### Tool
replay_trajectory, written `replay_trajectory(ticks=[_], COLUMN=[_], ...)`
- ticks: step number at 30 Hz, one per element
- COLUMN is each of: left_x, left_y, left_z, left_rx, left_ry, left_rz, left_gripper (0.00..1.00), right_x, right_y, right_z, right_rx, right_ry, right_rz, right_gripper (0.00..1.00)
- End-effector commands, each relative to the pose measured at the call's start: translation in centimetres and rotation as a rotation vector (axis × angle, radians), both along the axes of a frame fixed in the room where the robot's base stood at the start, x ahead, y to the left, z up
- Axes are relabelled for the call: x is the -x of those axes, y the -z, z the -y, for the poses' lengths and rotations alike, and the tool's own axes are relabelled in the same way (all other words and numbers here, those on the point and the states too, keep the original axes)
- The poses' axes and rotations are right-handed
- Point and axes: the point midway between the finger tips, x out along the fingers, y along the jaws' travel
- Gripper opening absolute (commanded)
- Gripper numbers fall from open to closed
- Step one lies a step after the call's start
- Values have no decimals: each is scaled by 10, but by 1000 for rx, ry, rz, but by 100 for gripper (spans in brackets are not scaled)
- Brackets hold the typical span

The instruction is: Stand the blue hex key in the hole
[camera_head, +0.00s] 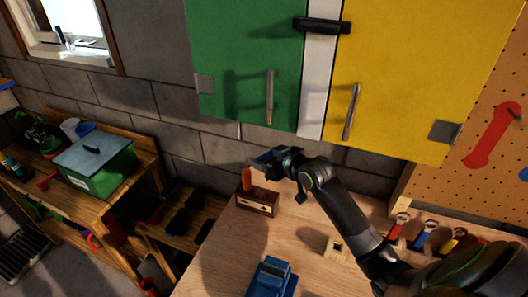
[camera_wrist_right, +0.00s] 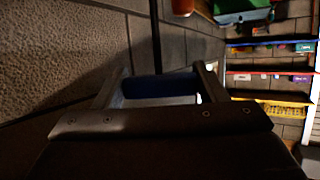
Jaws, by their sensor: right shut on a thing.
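My right gripper (camera_head: 262,162) is raised over the back of the wooden workbench. In the right wrist view its fingers (camera_wrist_right: 158,88) are shut on the blue hex key (camera_wrist_right: 160,87). The blue part lies crosswise between the fingers, and a thin dark rod (camera_wrist_right: 156,38) runs away from it. In the head view the key is mostly hidden by the gripper. A wooden block (camera_head: 262,206) stands below the gripper, with an orange handle upright at its left. A smaller pale block (camera_head: 336,250) with a dark hole stands to the right, apart from the key. My left gripper is not in view.
A blue clamp-like object (camera_head: 271,279) stands at the bench's front. Several coloured-handled tools lie at the right, including a red one (camera_head: 398,222). Green (camera_head: 245,50) and yellow (camera_head: 430,70) cabinet doors hang above. Bare bench top lies between the blocks.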

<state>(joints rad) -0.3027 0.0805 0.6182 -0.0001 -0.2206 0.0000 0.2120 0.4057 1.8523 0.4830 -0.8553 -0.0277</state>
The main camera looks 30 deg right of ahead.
Motion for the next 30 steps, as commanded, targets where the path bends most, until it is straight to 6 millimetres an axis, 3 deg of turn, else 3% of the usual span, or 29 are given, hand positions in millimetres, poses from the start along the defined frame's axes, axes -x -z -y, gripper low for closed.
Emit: replay_trajectory(ticks=[4, 11, 17, 30], left_x=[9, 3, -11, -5], left_y=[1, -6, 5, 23], left_z=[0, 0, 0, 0], left_rx=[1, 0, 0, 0], left_ry=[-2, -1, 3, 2], left_rz=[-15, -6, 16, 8], left_gripper=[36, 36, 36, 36], right_x=[0, 0, 1, 0], right_y=[0, -2, 13, 39], right_z=[0, 0, -1, 0], right_rx=[0, 1, 0, 0], right_ry=[-1, -3, -4, -4], right_rz=[1, 2, 3, 3], right_gripper=[43, 43, 43, 43])
